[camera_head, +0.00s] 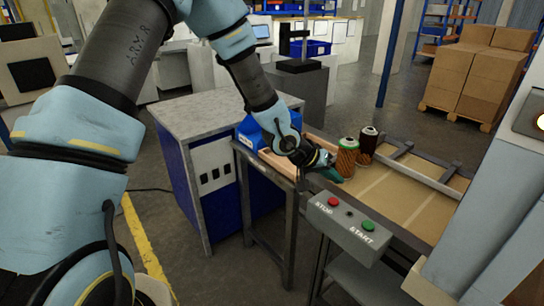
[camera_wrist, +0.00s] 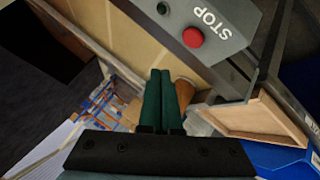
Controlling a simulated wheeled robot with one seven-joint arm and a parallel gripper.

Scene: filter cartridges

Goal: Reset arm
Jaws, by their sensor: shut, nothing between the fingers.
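My gripper (camera_head: 332,174) is at the end of my arm, low over the near end of the work table in the head view. Its two green fingers (camera_wrist: 160,75) lie together in the wrist view, shut and empty. An orange-brown filter cartridge (camera_head: 347,158) with a green top stands just right of my gripper. A darker cartridge (camera_head: 367,146) stands behind it. In the wrist view, part of an orange-brown cartridge (camera_wrist: 185,92) shows beside the fingers, partly hidden by them.
A control box (camera_head: 349,229) with STOP and START buttons stands at the table's front edge. A blue bin (camera_head: 252,133) and a wooden tray (camera_head: 283,168) lie left of my gripper. The table surface (camera_head: 400,192) to the right is mostly clear, with a metal rail (camera_head: 418,172) behind.

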